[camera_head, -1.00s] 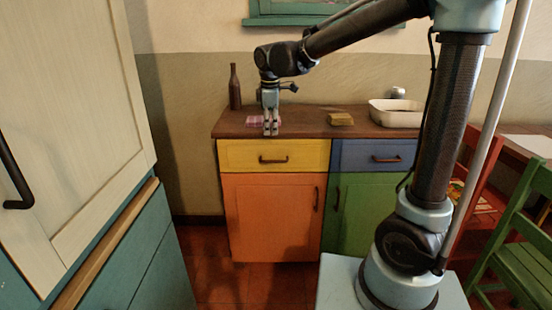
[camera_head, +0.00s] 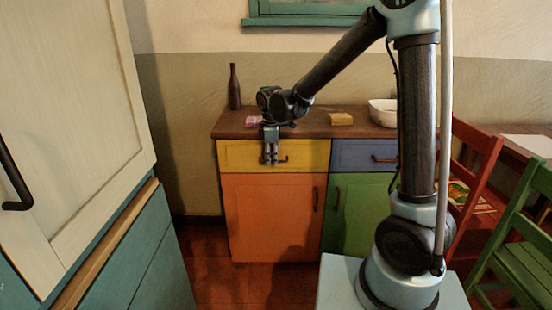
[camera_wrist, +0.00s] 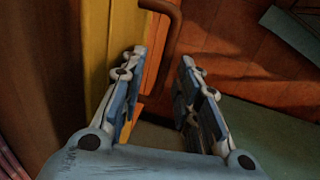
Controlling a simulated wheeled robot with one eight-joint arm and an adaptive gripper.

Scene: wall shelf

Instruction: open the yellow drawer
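The yellow drawer (camera_head: 237,154) is at the top left of the cabinet, its front flush and shut. Its dark bar handle (camera_head: 284,160) is partly hidden behind my gripper (camera_head: 270,161), which points down in front of the drawer. In the wrist view, the yellow front (camera_wrist: 96,40) is at the left. The handle (camera_wrist: 173,30) shows beyond the fingertips, near the line of the gap between them. My gripper (camera_wrist: 162,62) is open with nothing between its fingers. I cannot tell whether a finger touches the handle.
An orange door (camera_head: 265,220) is below the yellow drawer. A blue drawer (camera_head: 360,155) and green door (camera_head: 355,215) are to its right. The wooden top (camera_head: 225,125) carries a bottle (camera_head: 234,88), a yellowish block (camera_head: 340,119) and a white basin (camera_head: 383,113).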

